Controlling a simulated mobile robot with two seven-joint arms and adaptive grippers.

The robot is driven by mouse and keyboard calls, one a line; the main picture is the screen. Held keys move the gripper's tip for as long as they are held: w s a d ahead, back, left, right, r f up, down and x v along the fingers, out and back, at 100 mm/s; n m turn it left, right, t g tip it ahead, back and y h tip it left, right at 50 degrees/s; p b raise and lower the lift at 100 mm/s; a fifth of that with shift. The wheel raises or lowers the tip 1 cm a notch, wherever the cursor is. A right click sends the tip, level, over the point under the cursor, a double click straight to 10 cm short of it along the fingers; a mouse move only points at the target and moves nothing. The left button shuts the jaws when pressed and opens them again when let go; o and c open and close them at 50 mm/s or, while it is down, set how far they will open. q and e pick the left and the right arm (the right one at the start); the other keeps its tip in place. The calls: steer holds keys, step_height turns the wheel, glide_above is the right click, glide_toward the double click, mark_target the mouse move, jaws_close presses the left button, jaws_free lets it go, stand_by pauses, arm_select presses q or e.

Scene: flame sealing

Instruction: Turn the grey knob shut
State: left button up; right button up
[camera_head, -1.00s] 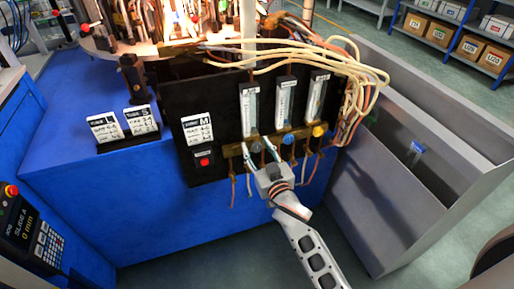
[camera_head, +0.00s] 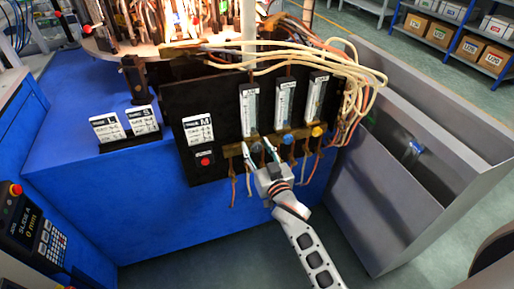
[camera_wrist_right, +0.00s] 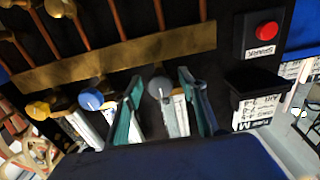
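The grey knob (camera_head: 256,147) is on the brass strip under the left flow tube of the black panel. It also shows in the right wrist view (camera_wrist_right: 160,87), between my two teal-padded fingers. My right gripper (camera_head: 258,152) reaches up from below, with one finger on each side of the knob. In the right wrist view my right gripper (camera_wrist_right: 160,82) is open, with a visible gap between the pads and the knob. I cannot tell the knob's exact turn angle. My left gripper is not in view.
A blue knob (camera_head: 288,139) and a yellow knob (camera_head: 318,131) sit to the right on the same strip. Copper pipes hang below. A red button (camera_head: 205,161) is on the panel's left part. A grey bin (camera_head: 440,130) stands at the right.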

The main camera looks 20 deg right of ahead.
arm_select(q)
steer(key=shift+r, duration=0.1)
arm_select(e)
steer(key=shift+s, duration=0.1)
steer(key=s, duration=1.2)
steer(key=shift+d, duration=0.2)
arm_select(q)
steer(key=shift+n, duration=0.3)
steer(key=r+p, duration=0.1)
steer(key=p, duration=0.1)
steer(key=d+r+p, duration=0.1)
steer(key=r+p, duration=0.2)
steer(key=p, duration=0.2)
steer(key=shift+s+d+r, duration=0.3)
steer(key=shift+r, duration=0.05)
arm_select(e)
steer(key=s+f+n+g, duration=0.1)
steer(key=s+f+g, duration=0.1)
steer(key=s+f, duration=0.2)
steer(key=s+f+n+g+y, duration=0.1)
steer(key=s+f+g, duration=0.2)
steer(key=s, duration=0.8)
steer(key=s+f+n+g+y, duration=0.1)
steer(key=s+f+n+g, duration=0.1)
steer(key=s+f, duration=0.4)
steer(key=shift+s+f+g, duration=0.25)
steer(key=shift+s+g, duration=0.05)
steer(key=shift+s, duration=0.35)
